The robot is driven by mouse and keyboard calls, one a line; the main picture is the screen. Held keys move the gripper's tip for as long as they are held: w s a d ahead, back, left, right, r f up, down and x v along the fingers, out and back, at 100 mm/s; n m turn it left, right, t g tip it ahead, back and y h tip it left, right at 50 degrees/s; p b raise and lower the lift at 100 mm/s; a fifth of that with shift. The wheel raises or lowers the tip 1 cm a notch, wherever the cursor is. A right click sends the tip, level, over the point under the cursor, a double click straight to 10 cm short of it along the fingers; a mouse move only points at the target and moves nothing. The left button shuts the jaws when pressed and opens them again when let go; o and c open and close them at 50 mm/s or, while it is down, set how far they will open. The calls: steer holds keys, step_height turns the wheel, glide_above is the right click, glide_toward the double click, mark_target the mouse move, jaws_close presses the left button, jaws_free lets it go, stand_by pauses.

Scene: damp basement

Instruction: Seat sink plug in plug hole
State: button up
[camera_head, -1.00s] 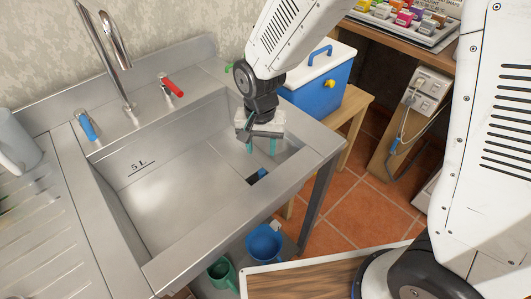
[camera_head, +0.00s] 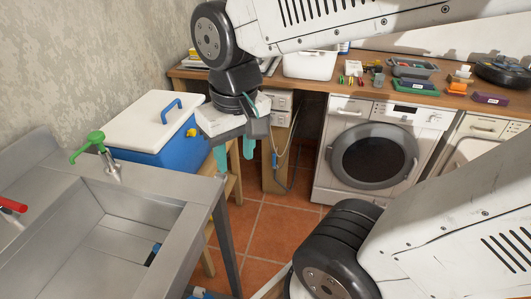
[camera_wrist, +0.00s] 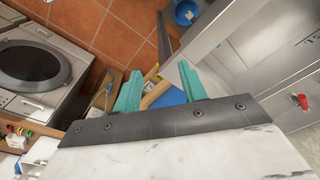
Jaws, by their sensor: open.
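A small dark piece with a blue part (camera_head: 152,254) shows on the floor of the steel sink basin (camera_head: 92,262), at its right end in the head view. It appears to be the sink plug, but it is too small to tell whether it sits in the hole, and no separate plug hole shows. My gripper (camera_head: 235,156) is open and empty, outside the basin, up and to its right in the head view. Its teal fingers also show apart in the wrist view (camera_wrist: 160,78), with nothing between them.
A blue cooler with a white lid (camera_head: 150,122) stands behind the sink, near my gripper. A washing machine (camera_head: 372,155) stands under the cluttered bench. Tiled floor lies open between.

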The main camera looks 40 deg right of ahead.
steer(key=s+d+r, duration=0.1)
steer(key=s+d, duration=0.1)
steer(key=s, duration=0.3)
steer(key=shift+s+d+r+n, duration=0.15)
steer(key=shift+s+r+n, duration=0.05)
steer(key=shift+s+n, duration=0.1)
stand_by(0.9)
